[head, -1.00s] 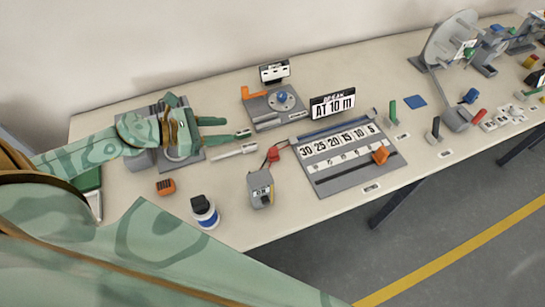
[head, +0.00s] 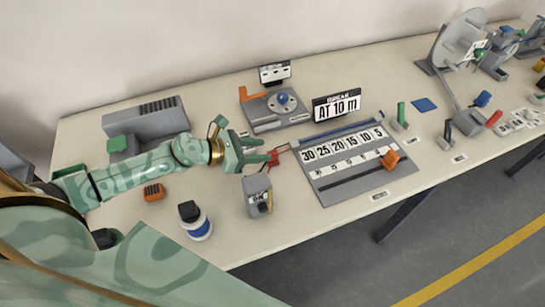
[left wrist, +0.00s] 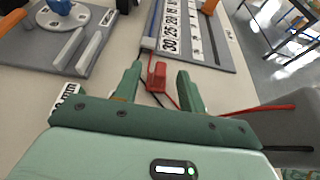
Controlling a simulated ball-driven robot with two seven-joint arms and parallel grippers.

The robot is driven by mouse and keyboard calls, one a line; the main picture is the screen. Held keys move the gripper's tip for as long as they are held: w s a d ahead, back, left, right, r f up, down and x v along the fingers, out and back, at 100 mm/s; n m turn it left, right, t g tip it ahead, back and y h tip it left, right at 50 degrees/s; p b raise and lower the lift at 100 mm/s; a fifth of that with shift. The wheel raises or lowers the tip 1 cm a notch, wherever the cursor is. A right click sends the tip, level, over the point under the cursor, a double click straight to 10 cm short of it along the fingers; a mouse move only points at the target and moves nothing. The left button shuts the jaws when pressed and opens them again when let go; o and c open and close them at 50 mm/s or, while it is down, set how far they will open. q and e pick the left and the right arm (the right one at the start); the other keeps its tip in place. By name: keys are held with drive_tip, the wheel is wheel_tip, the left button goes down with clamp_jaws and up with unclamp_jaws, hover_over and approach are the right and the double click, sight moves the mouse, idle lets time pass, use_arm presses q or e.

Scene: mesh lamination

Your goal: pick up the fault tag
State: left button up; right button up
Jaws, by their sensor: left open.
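My left gripper (head: 262,150) is open above the table, left of the numbered board. In the left wrist view its two fingers (left wrist: 158,73) stand either side of a small red piece (left wrist: 157,77), with a gap on both sides. Red and black leads run near this piece; whether they join it I cannot tell. The red piece also shows at the fingertips in the head view (head: 273,157). No thing is plainly marked as the fault tag, so I cannot tell which it is. A white lettered piece (left wrist: 66,100) is partly hidden beside the left finger.
A grey meter (head: 257,196) stands just in front of the gripper. The numbered board (head: 335,185) lies to its right and a grey dial fixture (head: 268,122) behind. A blue and white bottle (head: 196,222) and an orange block (head: 153,192) stand nearer the left.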

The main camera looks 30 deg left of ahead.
sight(272, 152)
use_arm(q)
drive_tip(key=x, duration=0.5)
drive_tip(key=shift+d+f, duration=0.15)
drive_tip(key=shift+f, duration=0.3)
drive_tip(key=shift+s, duration=0.1)
clamp_jaws()
wheel_tip(272, 152, up, 10)
drive_tip(key=p, duration=0.5)
drive_tip(key=shift+s, duration=0.1)
